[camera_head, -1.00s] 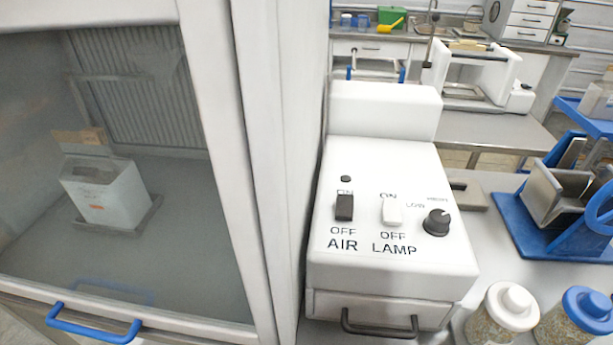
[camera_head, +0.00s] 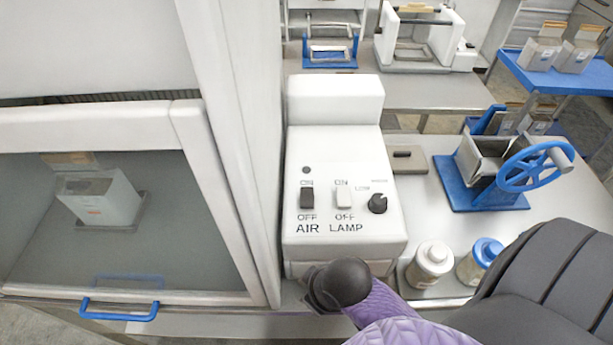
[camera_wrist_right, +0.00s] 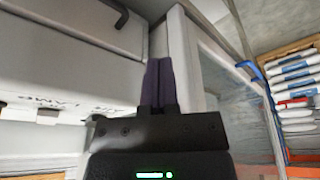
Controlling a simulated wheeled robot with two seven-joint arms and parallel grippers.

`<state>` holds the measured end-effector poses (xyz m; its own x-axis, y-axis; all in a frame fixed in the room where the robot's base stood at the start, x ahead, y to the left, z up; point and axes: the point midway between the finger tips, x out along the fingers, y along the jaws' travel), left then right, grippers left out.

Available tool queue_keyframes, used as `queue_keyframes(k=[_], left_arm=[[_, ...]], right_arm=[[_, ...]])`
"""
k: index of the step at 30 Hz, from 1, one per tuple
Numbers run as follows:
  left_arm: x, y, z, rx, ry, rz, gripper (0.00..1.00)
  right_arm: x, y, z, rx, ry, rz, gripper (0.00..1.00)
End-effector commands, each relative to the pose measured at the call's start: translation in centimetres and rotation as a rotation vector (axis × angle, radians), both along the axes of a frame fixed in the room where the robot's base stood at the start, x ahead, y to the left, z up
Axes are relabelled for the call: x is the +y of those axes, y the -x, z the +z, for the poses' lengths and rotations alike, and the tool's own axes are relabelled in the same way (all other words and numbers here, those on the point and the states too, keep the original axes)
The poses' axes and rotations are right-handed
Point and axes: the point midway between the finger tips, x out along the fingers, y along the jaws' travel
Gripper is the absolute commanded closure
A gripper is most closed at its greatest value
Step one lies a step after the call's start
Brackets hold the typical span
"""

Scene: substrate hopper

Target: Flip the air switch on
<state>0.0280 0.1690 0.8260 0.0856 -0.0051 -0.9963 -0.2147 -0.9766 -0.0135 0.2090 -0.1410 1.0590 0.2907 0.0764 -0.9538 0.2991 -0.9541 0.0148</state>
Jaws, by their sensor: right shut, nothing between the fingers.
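The AIR switch (camera_head: 307,197) is a black rocker on the sloped top of a white control box (camera_head: 300,257), between ON and OFF labels. Which end is pressed in I cannot tell. Right of it is the white LAMP switch (camera_head: 344,199). My right arm comes in at the bottom right of the head view, its dark rounded part in front of the box; the gripper does not show clearly there. In the right wrist view my right gripper (camera_wrist_right: 158,64) is shut and empty, beside the box's lettered panel (camera_wrist_right: 75,100), which appears upside down. My left gripper is not in view.
A glass-fronted cabinet (camera_head: 188,120) with a blue handle (camera_head: 119,309) stands close left of the box. A dark knob (camera_head: 377,203) sits right of the switches. Two lidded jars (camera_head: 430,265) (camera_head: 478,262) and a blue-wheeled device (camera_head: 535,167) stand to the right.

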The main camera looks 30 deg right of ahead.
Motion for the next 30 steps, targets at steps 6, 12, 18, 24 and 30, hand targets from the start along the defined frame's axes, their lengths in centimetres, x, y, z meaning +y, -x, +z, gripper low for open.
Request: queue_keyframes(k=[6,12,18,24,30], left_arm=[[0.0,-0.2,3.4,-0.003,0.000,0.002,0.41],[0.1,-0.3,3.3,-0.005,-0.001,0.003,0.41],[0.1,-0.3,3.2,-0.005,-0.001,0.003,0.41],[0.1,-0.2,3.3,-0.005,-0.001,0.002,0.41],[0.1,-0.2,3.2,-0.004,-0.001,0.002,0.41]], right_arm=[[-0.9,-7.1,10.0,-0.077,0.034,0.488,1.00],[-7.3,-12.9,14.5,-0.051,0.100,0.673,1.00],[-11.1,-14.9,18.1,-0.063,0.103,0.678,1.00],[-11.3,-15.0,18.3,-0.064,0.099,0.678,1.00],[-11.2,-15.1,17.9,-0.064,0.097,0.676,1.00]])
